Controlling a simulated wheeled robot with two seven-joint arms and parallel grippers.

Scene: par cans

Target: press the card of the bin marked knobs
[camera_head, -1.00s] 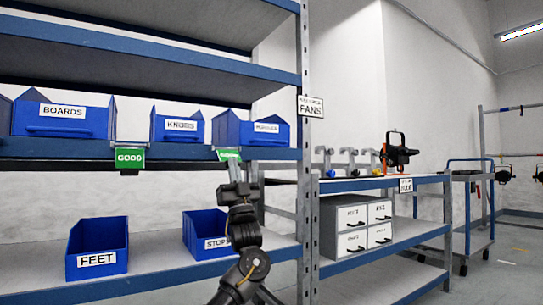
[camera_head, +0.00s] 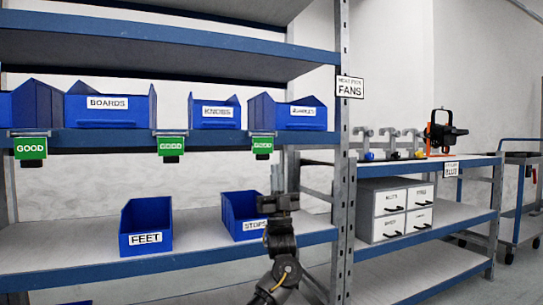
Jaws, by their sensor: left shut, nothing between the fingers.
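The blue bin marked KNOBS (camera_head: 215,115) stands on the middle shelf, between the BOARDS bin (camera_head: 110,110) and a bin with a hard-to-read label (camera_head: 300,116). Green GOOD cards hang on the shelf edge. One card (camera_head: 172,145) is below and left of the KNOBS bin; another card (camera_head: 262,146) is below and right of it; a third card (camera_head: 30,148) is at far left. My left gripper (camera_head: 279,180) is shut and empty, pointing up, below the right-hand card and in front of the lower shelf. It overlaps the STOPS bin's right side. My right gripper is not in view.
The FEET bin (camera_head: 146,228) and STOPS bin (camera_head: 242,216) are on the lower shelf. A rack post (camera_head: 343,200) with a FANS sign (camera_head: 349,87) stands right of my gripper. Beyond it is a bench with a grey drawer cabinet (camera_head: 396,209).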

